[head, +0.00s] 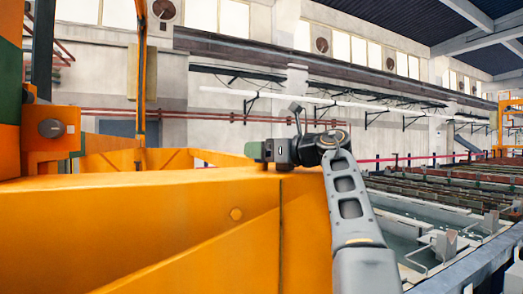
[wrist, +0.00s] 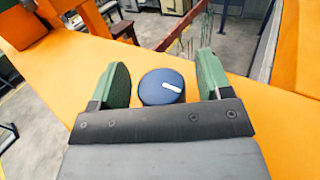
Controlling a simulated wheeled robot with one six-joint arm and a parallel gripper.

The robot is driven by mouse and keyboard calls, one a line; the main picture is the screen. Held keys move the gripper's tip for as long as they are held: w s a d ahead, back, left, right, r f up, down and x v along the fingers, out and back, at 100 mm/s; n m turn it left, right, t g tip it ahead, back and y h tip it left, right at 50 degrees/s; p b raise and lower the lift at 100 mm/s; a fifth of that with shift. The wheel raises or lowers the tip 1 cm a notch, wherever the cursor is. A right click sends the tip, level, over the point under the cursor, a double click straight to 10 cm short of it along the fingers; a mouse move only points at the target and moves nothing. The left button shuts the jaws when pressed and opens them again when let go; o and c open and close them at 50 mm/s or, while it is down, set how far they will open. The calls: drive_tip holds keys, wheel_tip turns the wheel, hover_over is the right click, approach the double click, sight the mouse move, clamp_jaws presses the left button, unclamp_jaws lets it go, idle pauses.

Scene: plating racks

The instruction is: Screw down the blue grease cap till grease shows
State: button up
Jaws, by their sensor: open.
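The blue grease cap (wrist: 162,87) is round, with a short white mark on its top, and sits on the orange beam (wrist: 75,60) in the wrist view. My gripper (wrist: 163,65) has its two green fingers apart, one left and one right of the cap, with a gap on each side. The cap's lower edge is partly hidden behind the gripper body. In the head view my gripper (head: 256,150) is over the top of the orange beam (head: 160,200); the cap cannot be made out there. No grease shows around the cap.
A round grey knob (head: 51,128) sits on an orange bracket at the left in the head view. Long tanks (head: 440,195) lie to the right, behind a rail. In the wrist view, the floor (wrist: 150,28) shows beyond the beam, with a reddish bar (wrist: 182,27) above it.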

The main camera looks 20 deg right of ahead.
drive_tip(key=c, duration=0.9)
drive_tip(key=shift+h, duration=0.3)
drive_tip(key=shift+m+t+h+b, duration=0.3)
drive_tip(key=shift+m+t+h, duration=0.4)
drive_tip(key=shift+m+h, duration=0.15)
drive_tip(key=m+t+h, duration=0.1)
drive_tip(key=m+h, duration=0.1)
drive_tip(key=h, duration=0.1)
drive_tip(key=shift+r+h+p, duration=0.15)
drive_tip(key=shift+h+p, duration=0.1)
drive_tip(key=shift+p, duration=0.15)
drive_tip(key=shift+m+t+h+p, duration=0.3)
drive_tip(key=shift+m+h+p, duration=1.15)
drive_tip(key=shift+h, duration=0.85)
drive_tip(key=shift+d+m+h, duration=0.15)
drive_tip(key=shift+m+h, duration=0.35)
drive_tip(key=o, duration=0.9)
drive_tip(key=shift+s, duration=0.1)
